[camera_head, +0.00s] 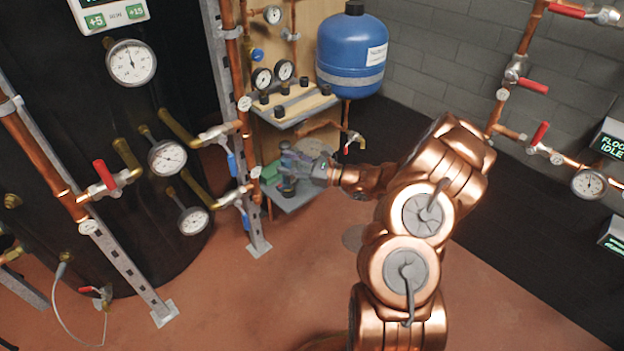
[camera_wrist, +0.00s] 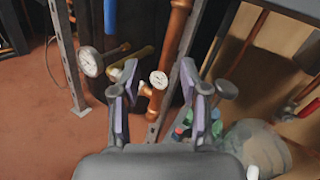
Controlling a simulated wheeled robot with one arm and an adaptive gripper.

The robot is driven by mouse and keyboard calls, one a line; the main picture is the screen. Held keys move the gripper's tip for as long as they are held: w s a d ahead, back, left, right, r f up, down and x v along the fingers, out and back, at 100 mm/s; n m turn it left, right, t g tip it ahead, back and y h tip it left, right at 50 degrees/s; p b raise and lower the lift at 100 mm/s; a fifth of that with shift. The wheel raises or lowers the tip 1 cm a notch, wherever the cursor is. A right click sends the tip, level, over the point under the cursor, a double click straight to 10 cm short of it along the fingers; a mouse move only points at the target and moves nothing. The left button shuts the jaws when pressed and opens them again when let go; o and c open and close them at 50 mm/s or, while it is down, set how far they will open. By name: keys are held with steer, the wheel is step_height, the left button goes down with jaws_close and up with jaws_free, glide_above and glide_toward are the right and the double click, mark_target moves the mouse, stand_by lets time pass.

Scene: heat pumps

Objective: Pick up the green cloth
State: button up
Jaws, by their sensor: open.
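A small green patch, which looks like the green cloth (camera_head: 271,171), lies on the low grey shelf (camera_head: 294,199) beside the copper pipe in the head view. My gripper (camera_head: 285,168) is just to its right and partly overlaps it; I cannot tell if they touch. The cloth's full outline is not clear.
A greyish, see-through bundle (camera_wrist: 256,145) lies right of the fingers in the wrist view. A copper pipe with a gauge (camera_wrist: 158,80) and a grey upright (camera_wrist: 185,75) stand close in front of the fingers. A blue tank (camera_head: 352,55) hangs above; open floor lies in front.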

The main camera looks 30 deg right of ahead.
steer(key=s+d+f+m+t+h+b, duration=0.25)
steer(key=d+f+m+h+b, duration=0.4)
steer(key=d+f, duration=1.1)
steer(key=shift+m+t+h, duration=0.45)
steer(key=shift+m+h, duration=0.2)
steer(key=shift+m, duration=0.1)
steer(key=shift+f+b+x, duration=0.15)
steer(key=shift+b+x, duration=0.3)
steer(key=shift+x, duration=1.7)
steer(key=shift+f+b+x, duration=0.2)
steer(key=shift+b+x, duration=0.25)
steer(key=shift+x, duration=1.7)
jaws_close()
